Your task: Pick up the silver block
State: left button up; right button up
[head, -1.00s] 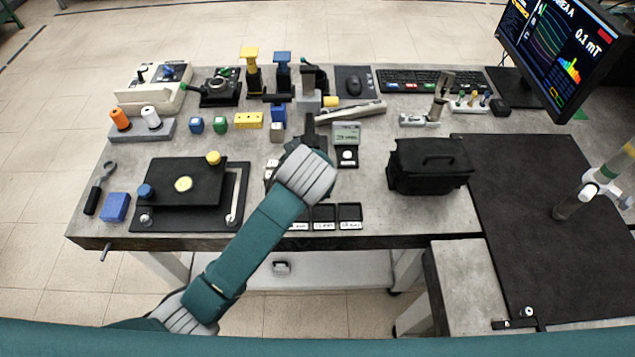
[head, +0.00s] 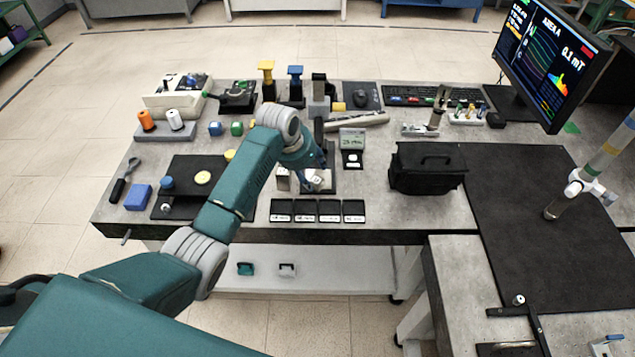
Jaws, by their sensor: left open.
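My left arm reaches in from the lower left over the workbench (head: 400,218). Its wrist is above the middle of the bench and points down. The left gripper (head: 319,168) is open, mostly hidden by the wrist and dark against the black base below it. A small silver block (head: 283,180) stands just left of the gripper, apart from it as far as I can tell, partly covered by the arm. I cannot tell for sure that it is the task's block. My right gripper is not in view.
Several black trays (head: 328,218) line the front edge. A small display (head: 352,141) and a black case (head: 427,167) stand to the right. A black mat (head: 535,225) covers the right side.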

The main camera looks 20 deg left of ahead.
aim_at(316, 181)
pick_arm(q)
jog(key=x, duration=0.2)
jog(key=p+x, duration=0.1)
jog(key=x, duration=0.1)
jog(key=shift+s+d, duration=0.1)
jog(key=shift+d, duration=0.25)
jog(key=shift+f, duration=0.4)
jog(key=c, duration=0.3)
grip_shut()
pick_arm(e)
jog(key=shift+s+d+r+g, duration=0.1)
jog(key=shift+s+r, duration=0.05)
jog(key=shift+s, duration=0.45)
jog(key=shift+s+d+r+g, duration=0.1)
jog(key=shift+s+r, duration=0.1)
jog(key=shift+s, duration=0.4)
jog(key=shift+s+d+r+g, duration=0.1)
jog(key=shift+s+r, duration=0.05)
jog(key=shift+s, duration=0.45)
